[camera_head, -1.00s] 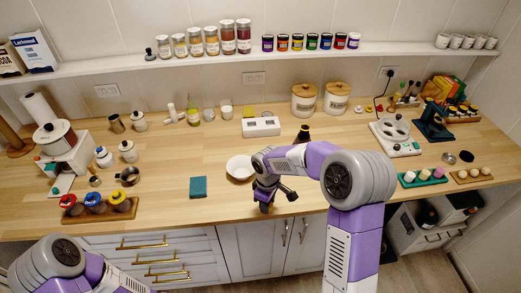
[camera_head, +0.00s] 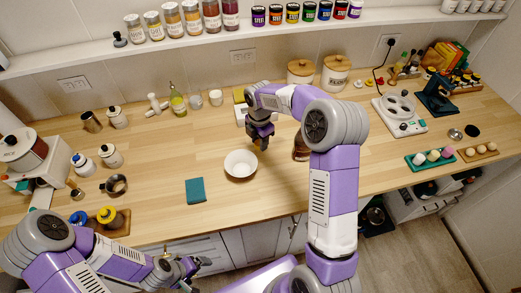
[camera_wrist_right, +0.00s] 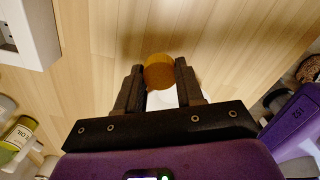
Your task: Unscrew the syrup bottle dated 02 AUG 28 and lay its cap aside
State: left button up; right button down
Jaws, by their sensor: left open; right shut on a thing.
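A dark brown bottle (camera_head: 301,150) stands on the wooden counter, right of the white bowl; my right arm hides its top and no date is readable. My right gripper (camera_head: 262,138) is over the counter behind the bowl, left of the bottle. In the right wrist view, my right gripper (camera_wrist_right: 159,80) is shut on an amber-brown round thing (camera_wrist_right: 159,70), which looks like a cap. My left gripper (camera_head: 187,268) is open and empty in front of the counter's front edge.
A white box (camera_wrist_right: 22,32) and an oil bottle (camera_wrist_right: 19,136) show beside my right gripper. Bare wood is free left of the bowl.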

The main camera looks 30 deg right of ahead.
aim_at(259, 156)
jog(key=shift+f+b, duration=0.3)
jog(key=shift+f, duration=2.6)
jog(key=shift+f, duration=0.2)
jog(key=c, duration=0.7)
grip_release()
jog(key=shift+w, duration=0.1)
jog(key=shift+r, duration=0.15)
notch_tip(259, 156, up, 12)
jog(key=shift+r+p, duration=0.1)
jog(key=shift+p, duration=0.65)
